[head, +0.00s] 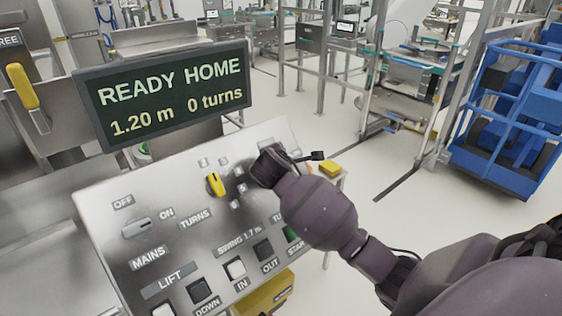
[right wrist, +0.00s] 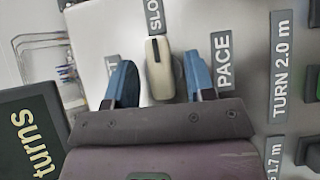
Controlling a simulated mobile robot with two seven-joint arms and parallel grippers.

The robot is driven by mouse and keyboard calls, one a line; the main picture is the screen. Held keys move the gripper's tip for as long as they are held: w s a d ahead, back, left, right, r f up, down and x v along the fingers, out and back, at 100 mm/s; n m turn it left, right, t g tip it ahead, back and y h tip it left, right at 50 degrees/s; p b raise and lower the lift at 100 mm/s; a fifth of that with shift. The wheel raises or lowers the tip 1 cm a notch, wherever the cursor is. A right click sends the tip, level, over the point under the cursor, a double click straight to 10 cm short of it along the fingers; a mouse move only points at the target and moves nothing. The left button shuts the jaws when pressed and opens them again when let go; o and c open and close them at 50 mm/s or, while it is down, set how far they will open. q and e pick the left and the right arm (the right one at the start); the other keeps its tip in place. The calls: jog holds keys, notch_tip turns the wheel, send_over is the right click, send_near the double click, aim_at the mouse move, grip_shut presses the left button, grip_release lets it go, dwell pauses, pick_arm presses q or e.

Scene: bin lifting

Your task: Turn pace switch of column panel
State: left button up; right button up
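The pace switch (right wrist: 158,70) is a cream lever knob in the right wrist view. Its long axis runs towards the SLOW label (right wrist: 155,20); the PACE label (right wrist: 224,62) is to its right. My right gripper (right wrist: 160,82) is open, with one blue finger on each side of the knob and a visible gap on both sides. In the head view my right gripper (head: 264,166) is at the upper right of the column panel (head: 170,180) and hides the switch. My left gripper is not in view.
The panel also carries a yellow turns knob (head: 215,184), a mains switch (head: 137,227) and several push buttons. A display (head: 165,94) above reads READY HOME, 1.20 m, 0 turns. A blue cage (head: 510,110) stands at the right; open floor lies between.

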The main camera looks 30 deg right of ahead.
pick_arm(q)
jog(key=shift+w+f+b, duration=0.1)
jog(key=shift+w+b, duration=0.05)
jog(key=shift+b, duration=0.15)
pick_arm(e)
jog(key=v, duration=1)
jog(key=shift+s+a+r, duration=0.2)
jog(key=shift+s, duration=0.1)
jog(key=s+a+f+m+g+y, duration=0.1)
jog(key=s+f+m+g+y, duration=0.4)
jog(key=s+f, duration=0.85)
jog(key=s+a+f+m+y, duration=0.1)
jog(key=s+f+m, duration=0.1)
jog(key=s+m, duration=0.45)
jog(key=s+a+f+m+y, duration=0.1)
jog(key=s+f+m+y, duration=0.15)
jog(key=s, duration=0.65)
pick_arm(q)
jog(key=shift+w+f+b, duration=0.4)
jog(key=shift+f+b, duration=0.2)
jog(key=shift+b, duration=0.6)
pick_arm(e)
jog(key=w+f+t, duration=0.7)
jog(key=f+t, duration=0.1)
jog(key=f, duration=0.5)
jog(key=shift+w+a+f, duration=0.15)
jog(key=shift+f, duration=0.05)
